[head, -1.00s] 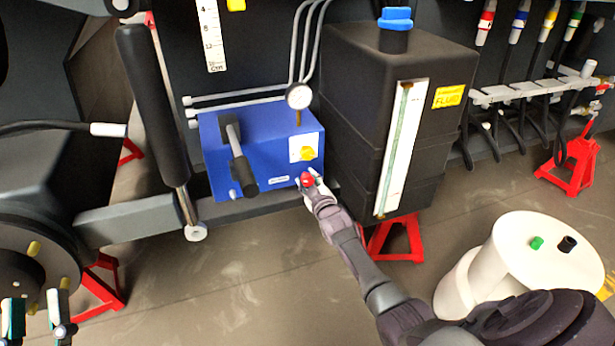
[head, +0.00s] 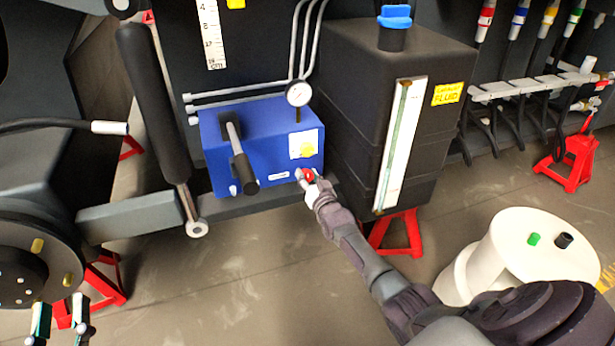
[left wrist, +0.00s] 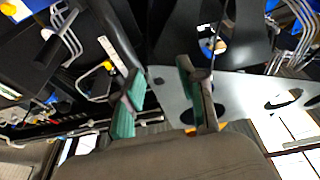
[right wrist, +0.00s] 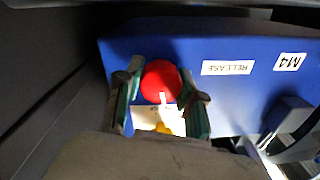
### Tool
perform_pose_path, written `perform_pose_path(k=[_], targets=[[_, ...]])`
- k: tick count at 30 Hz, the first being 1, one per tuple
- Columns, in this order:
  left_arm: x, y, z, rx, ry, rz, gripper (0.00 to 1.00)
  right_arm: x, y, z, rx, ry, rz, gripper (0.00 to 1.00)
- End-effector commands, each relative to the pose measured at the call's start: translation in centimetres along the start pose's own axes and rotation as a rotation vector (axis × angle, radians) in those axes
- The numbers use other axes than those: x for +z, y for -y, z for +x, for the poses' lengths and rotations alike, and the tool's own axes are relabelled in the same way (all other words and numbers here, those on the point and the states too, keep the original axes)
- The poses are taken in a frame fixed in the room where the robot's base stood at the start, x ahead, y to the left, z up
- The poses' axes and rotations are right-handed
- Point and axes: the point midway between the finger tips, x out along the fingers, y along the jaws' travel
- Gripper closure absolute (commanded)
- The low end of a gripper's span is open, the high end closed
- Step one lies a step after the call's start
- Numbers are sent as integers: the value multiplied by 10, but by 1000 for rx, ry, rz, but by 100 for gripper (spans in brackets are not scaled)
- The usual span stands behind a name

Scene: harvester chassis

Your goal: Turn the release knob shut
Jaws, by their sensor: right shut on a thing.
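The release knob (head: 306,175) is red and sits on the lower right of the blue pump box (head: 217,150). In the right wrist view the red knob (right wrist: 161,82), with a white pointer mark, lies between the fingers of my right gripper (right wrist: 165,105), beside an upside-down RELEASE label (right wrist: 228,68). My right gripper (head: 310,185) is shut on the knob. My left gripper (head: 60,328) is at the lower left of the head view, away from the box. In the left wrist view its fingers (left wrist: 167,105) stand apart with nothing between them.
A pump lever (head: 240,160) juts from the box front. A pressure gauge (head: 298,93) stands above it. The black fluid tank (head: 350,110) is close on the right. A white round stool-like drum (head: 525,250) stands at the lower right.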

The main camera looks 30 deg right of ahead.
Motion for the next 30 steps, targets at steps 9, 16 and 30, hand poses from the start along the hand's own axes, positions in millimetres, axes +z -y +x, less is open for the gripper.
perform_pose_path(k=[9, 16, 30], targets=[[-6, -1, 0, 2, -43, -2, 60, 2, -1, -1, -1, 0, 142, 97], [-10, -2, 0, 5, -64, -4, 60, 2, -1, -1, -1, -1, 177, 97], [-12, -2, 2, 6, -69, -2, 60, 2, 0, -1, -2, -2, 181, 47]])
